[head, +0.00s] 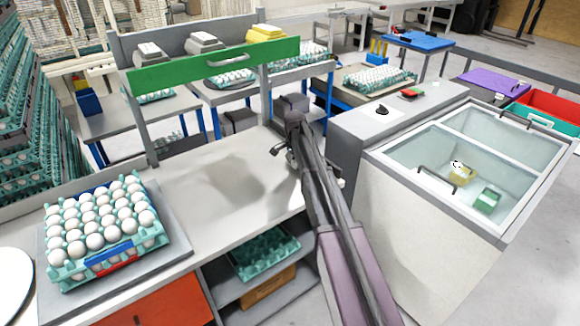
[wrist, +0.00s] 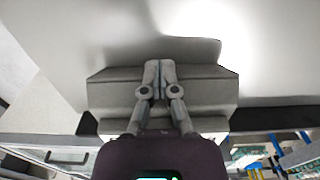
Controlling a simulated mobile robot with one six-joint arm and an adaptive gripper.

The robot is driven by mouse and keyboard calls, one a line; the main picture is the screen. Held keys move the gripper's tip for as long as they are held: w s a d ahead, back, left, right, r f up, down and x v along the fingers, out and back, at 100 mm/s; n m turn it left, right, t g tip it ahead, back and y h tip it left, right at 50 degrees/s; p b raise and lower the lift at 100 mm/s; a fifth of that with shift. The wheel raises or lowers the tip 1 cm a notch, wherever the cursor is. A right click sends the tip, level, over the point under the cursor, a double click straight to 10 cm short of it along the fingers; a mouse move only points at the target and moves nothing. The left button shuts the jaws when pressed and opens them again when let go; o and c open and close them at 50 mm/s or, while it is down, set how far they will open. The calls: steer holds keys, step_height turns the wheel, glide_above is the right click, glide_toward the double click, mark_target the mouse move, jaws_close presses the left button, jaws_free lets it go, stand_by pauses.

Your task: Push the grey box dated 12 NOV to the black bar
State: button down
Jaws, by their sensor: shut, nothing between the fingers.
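My gripper (head: 284,150) is over the right end of the grey bench, near its back edge. In the wrist view its fingers (wrist: 160,66) are together and empty, in front of a wide grey box (wrist: 208,90). I cannot tell if they touch it. In the head view a grey box (head: 293,103) shows just behind my wrist, partly hidden; I cannot tell if it is the same one. No date is legible on any box. A short black piece (wrist: 87,124) shows beside the box in the wrist view; I cannot tell if it is the black bar.
An egg tray (head: 68,270) stands at the bench's left. A green board (head: 215,62) spans the bench's back, with grey boxes (head: 149,55) and a yellow box (head: 266,34) above. A glass-topped chest (head: 345,160) stands right. The bench's middle (head: 190,190) is clear.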

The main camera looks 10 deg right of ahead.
stand_by(0.3)
steer(key=shift+a, duration=0.1)
steer(key=shift+s+a, duration=0.35)
steer(key=shift+a, duration=0.1)
steer(key=shift+s+a+r+p, duration=0.3)
steer(key=shift+a+r+p, duration=0.05)
steer(key=shift+a, duration=0.3)
steer(key=shift+s+a+r+p, duration=0.3)
steer(key=shift+a+r, duration=0.05)
steer(key=shift+a, duration=0.25)
step_height(320, 180, up, 9)
steer(key=p, duration=0.8)
steer(key=shift+f+p, duration=0.2)
steer(key=shift+p, duration=0.15)
steer(key=shift+s, duration=0.1)
steer(key=s+d+n, duration=0.3)
steer(key=s+n, duration=0.9)
steer(key=s, duration=2.1)
steer(key=shift+s, duration=0.4)
